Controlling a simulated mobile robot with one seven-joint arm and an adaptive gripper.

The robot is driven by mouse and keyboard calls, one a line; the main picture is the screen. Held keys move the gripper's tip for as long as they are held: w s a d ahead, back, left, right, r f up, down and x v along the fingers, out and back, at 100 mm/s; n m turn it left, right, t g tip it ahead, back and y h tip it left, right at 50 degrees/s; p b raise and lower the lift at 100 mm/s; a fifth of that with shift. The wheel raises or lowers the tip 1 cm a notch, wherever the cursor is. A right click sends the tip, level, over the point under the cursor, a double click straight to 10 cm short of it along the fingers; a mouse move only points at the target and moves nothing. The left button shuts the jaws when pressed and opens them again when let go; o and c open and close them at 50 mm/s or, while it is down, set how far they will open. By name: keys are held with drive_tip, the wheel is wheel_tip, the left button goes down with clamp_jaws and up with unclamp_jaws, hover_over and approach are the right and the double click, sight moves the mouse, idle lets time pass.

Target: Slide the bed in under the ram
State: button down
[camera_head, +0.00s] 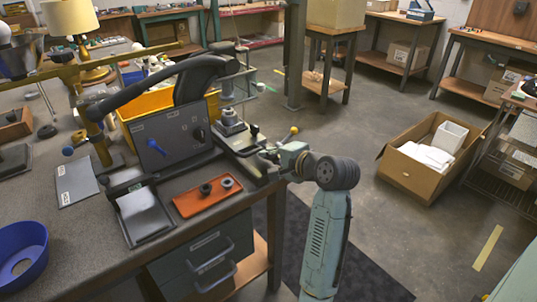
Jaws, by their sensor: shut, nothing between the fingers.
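A dark press stands at the bench's right edge, with a curved black arm (150,85) and a grey front panel (165,135). Its head, which looks like the ram (226,62), is at the upper right of the press. Below it, what looks like the bed (240,142) runs toward the bench edge and carries a grey metal block (231,121). My gripper (266,154) is shut and empty at the bed's outer end. I cannot tell whether it touches the bed. The fingertips are small and partly lost against the dark parts.
An orange tray (190,208) with dark round parts lies in front of the press. A black tray (146,236), a blue bowl (22,252) and a yellow bin (150,104) are also on the bench. A cardboard box (407,180) stands on the floor at right.

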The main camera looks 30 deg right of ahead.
drive_tip(key=v, duration=1.1)
